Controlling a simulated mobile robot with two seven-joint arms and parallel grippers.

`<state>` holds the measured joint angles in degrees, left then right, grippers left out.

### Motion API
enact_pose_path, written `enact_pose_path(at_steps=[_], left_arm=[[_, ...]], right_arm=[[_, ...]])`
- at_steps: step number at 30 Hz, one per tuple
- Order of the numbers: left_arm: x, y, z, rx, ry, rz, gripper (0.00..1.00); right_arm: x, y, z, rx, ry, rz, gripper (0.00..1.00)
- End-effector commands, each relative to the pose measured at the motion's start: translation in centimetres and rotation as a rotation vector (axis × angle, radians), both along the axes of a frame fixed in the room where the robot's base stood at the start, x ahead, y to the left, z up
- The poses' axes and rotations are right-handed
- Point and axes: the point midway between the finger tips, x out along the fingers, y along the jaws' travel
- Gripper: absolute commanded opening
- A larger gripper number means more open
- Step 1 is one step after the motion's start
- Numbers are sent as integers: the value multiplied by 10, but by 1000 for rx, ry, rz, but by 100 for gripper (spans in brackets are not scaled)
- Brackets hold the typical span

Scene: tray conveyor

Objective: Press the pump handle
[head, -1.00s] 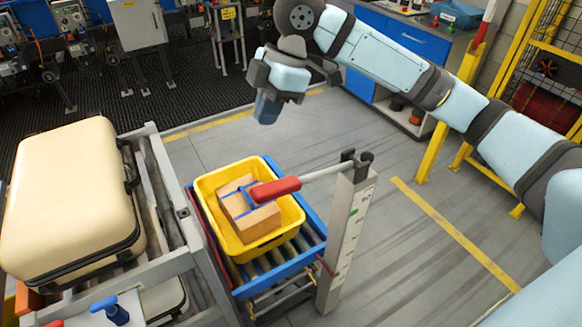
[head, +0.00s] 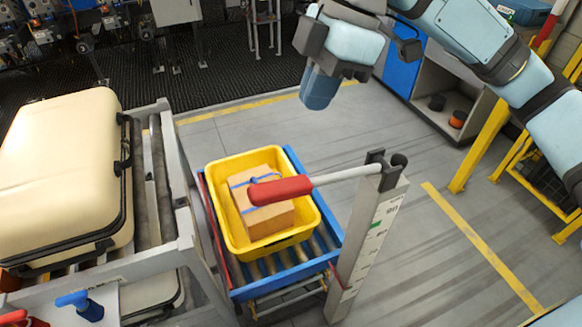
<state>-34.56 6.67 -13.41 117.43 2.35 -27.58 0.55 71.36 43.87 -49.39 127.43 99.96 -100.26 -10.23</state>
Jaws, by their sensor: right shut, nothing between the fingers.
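The pump handle has a red grip (head: 281,190) at the left end of a grey rod (head: 346,175). The rod runs to a dark bracket on top of a grey post (head: 364,245) with a scale on its face. The handle stands out over a yellow tray (head: 308,228) and looks close to level. My right gripper (head: 320,92) points down above and behind the handle in the picture, clear of it. It is shut and empty. My left gripper is not in view.
The yellow tray holds a cardboard box (head: 262,208) with blue strapping and stands on a blue-framed roller conveyor (head: 285,281). A cream suitcase (head: 60,175) lies on a grey frame (head: 182,190) at the left. A yellow barrier post (head: 482,148) stands at the right. Floor behind the post is clear.

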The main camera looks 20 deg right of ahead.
Motion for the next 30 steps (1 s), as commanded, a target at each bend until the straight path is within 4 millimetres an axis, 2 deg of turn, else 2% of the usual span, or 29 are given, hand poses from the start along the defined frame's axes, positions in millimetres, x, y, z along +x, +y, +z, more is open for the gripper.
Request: enact_pose_path(at_steps=[8,11,24,30], left_arm=[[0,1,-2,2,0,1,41],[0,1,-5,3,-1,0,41],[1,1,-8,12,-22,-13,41],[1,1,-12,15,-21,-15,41]], right_arm=[[0,3,-9,-1,1,0,0],[0,7,-23,-1,2,1,0],[-1,35,-108,-1,2,0,0],[-1,39,-129,-1,1,1,0]])
